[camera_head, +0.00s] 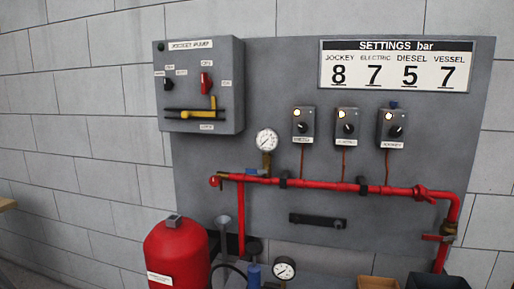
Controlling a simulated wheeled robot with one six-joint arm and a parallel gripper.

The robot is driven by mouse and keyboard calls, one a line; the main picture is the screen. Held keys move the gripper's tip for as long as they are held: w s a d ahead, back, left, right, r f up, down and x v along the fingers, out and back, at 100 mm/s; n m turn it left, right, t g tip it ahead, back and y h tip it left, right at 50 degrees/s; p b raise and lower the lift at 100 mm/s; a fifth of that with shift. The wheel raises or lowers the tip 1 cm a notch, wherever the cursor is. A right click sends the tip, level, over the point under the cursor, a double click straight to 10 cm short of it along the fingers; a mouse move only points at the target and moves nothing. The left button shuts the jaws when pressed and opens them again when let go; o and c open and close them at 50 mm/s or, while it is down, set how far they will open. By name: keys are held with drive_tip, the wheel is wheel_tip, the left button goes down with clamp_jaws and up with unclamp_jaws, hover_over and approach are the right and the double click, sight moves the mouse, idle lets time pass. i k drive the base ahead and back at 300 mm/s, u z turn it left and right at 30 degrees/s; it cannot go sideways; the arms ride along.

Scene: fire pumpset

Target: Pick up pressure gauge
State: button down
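A second white-faced gauge (284,269) with a dark rim sits low, near the bottom edge of the head view, below the panel. My gripper does not show in this view.
A red pipe (325,186) runs across the grey panel (240,150). A jockey pump control box (198,85) is at upper left, with three switch boxes (347,125) at right. A red tank (178,256) stands at lower left. An open box (378,283) is at the bottom.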

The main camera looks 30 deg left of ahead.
sight(267, 140)
drive_tip(key=u, duration=0.35)
drive_tip(key=i, duration=0.5)
drive_tip(key=u, duration=1.1)
drive_tip(key=k, duration=0.5)
drive_tip(key=u, duration=1.8)
drive_tip(key=i, duration=0.95)
drive_tip(key=z, duration=1.25)
